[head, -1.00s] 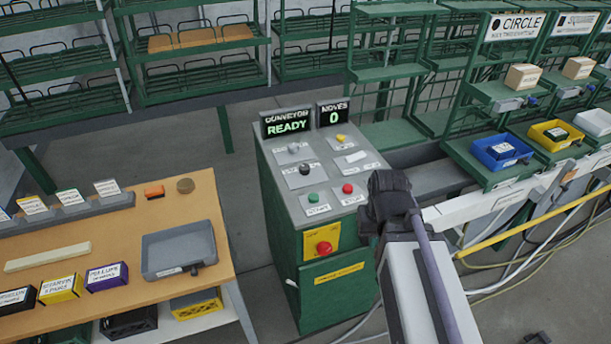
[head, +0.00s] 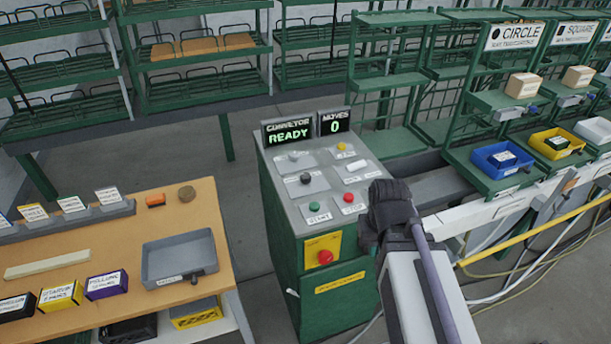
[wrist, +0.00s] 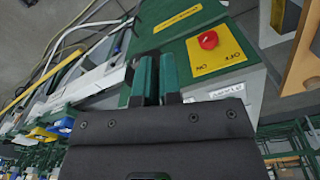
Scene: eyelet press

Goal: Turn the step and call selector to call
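The control panel (head: 330,185) is the sloped grey top of a green cabinet. It carries a grey knob (head: 293,156), a black knob (head: 305,178), a yellow control (head: 341,146) and a white-plated control (head: 357,167). The small labels are too blurred to tell which is the step and call selector. My gripper (wrist: 157,60) shows two green fingers close together with nothing between them. In the head view my dark wrist stands at the panel's right front edge, apart from the knobs; the fingers are hidden there.
A green start button (head: 314,206), a red stop button (head: 348,197) and a red emergency stop (head: 325,257) are close by. Displays read READY (head: 289,136) and 0 (head: 335,124). A wooden table (head: 200,215) stands left, a conveyor with bins (head: 500,158) right.

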